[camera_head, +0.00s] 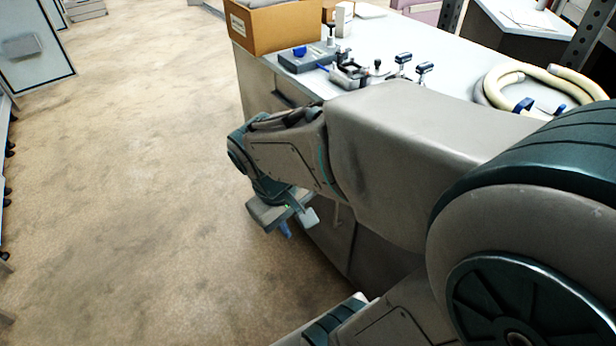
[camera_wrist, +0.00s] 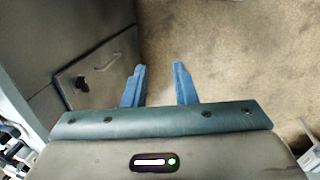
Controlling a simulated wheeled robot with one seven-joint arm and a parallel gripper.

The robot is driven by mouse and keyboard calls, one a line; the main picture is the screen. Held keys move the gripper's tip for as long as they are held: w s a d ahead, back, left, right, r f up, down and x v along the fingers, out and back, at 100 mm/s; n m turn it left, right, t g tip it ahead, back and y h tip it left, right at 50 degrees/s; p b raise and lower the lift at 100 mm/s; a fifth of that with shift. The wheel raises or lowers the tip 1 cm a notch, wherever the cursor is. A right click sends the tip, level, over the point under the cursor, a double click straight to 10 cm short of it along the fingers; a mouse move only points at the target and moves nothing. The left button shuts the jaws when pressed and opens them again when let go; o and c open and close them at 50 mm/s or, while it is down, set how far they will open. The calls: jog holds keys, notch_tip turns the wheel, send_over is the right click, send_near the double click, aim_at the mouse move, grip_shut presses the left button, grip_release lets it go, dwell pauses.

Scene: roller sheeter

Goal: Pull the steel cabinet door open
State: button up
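The grey steel cabinet stands under a white worktop, and its face (camera_head: 328,240) is partly hidden behind my arm in the head view. In the wrist view, a grey door panel (camera_wrist: 112,72) lies left of my fingers, with a small dark fitting (camera_wrist: 81,86) on it that may be a handle or latch. My gripper (camera_wrist: 160,67) has two blue fingers set apart, with only floor between them. It is beside the panel, and no contact shows. In the head view my gripper (camera_head: 286,229) hangs low beside the cabinet, its fingers mostly hidden.
The worktop (camera_head: 455,70) carries a cardboard box (camera_head: 275,27), a small device with levers (camera_head: 350,70) and a coiled cream hose (camera_head: 500,82). Brown floor (camera_head: 130,180) lies open left of the cabinet. A pale cabinet (camera_head: 35,55) stands at the far left.

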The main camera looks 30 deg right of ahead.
jog(key=d+f+n+g+h+b, duration=0.25)
jog(key=d+f+b, duration=0.25)
jog(key=f, duration=0.5)
jog(key=n+t+h+b, duration=0.7)
jog(key=n+h+b, duration=0.8)
jog(key=b, duration=0.8)
send_over(335, 225)
jog(key=f, duration=0.8)
jog(key=f+n+y, duration=0.1)
jog(key=f, duration=0.8)
jog(key=f+y, duration=0.1)
jog(key=f, duration=0.8)
jog(key=shift+w+d+n+y, duration=0.2)
jog(key=shift+w+n+y, duration=0.05)
jog(key=shift+n, duration=0.1)
grip_shut()
